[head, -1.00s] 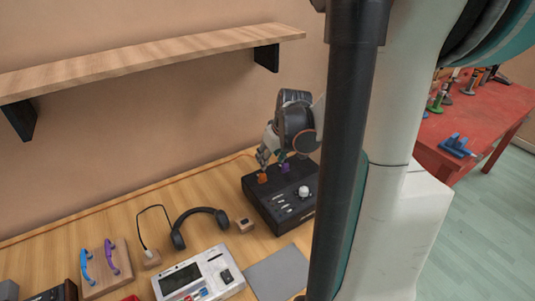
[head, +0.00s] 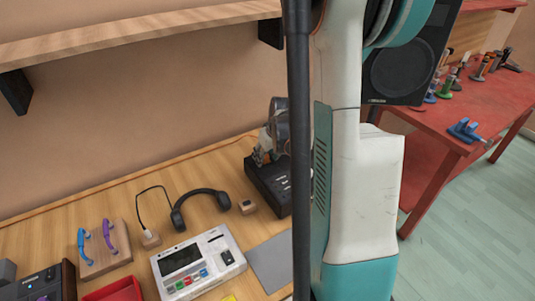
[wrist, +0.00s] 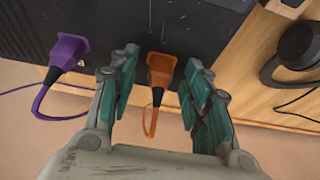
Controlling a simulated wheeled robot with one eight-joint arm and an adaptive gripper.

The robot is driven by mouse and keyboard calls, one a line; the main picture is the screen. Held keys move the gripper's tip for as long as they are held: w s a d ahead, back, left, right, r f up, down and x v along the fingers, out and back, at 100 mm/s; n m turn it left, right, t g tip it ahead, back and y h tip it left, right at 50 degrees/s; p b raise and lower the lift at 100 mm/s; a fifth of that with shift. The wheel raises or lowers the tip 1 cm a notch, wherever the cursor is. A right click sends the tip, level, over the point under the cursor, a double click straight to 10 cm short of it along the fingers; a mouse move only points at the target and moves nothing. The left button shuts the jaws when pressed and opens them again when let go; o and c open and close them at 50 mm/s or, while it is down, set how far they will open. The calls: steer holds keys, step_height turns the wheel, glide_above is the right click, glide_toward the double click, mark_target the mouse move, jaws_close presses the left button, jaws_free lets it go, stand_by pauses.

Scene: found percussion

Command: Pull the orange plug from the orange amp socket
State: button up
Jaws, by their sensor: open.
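The orange plug (wrist: 161,70) shows in the wrist view at the edge of the black amp (wrist: 120,18), with an orange cord looping off it. It appears to be seated in its socket, and the socket itself is hidden. My gripper (wrist: 160,88) is open, with one teal-padded finger on each side of the plug. A gap shows on both sides. In the head view the amp (head: 268,186) is partly behind my arm. My gripper (head: 262,156) is over its back end, and the orange plug cannot be made out there.
A purple plug (wrist: 68,50) with its cord sits left of my gripper. Headphones (head: 200,205), a small wooden block (head: 247,207) and a white device (head: 198,264) lie on the wooden table. A shelf (head: 140,38) hangs above. A red table (head: 440,125) stands at right.

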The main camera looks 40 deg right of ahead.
mark_target(266, 156)
jaws_close()
steer(key=shift+r, duration=0.1)
steer(key=shift+r+p, duration=0.3)
steer(key=shift+r, duration=0.05)
steer(key=shift+r, duration=0.35)
steer(key=shift+r+p, duration=0.35)
steer(key=shift+p, duration=0.1)
steer(key=shift+r, duration=0.1)
steer(key=shift+r+p, duration=0.95)
steer(key=shift+r, duration=0.45)
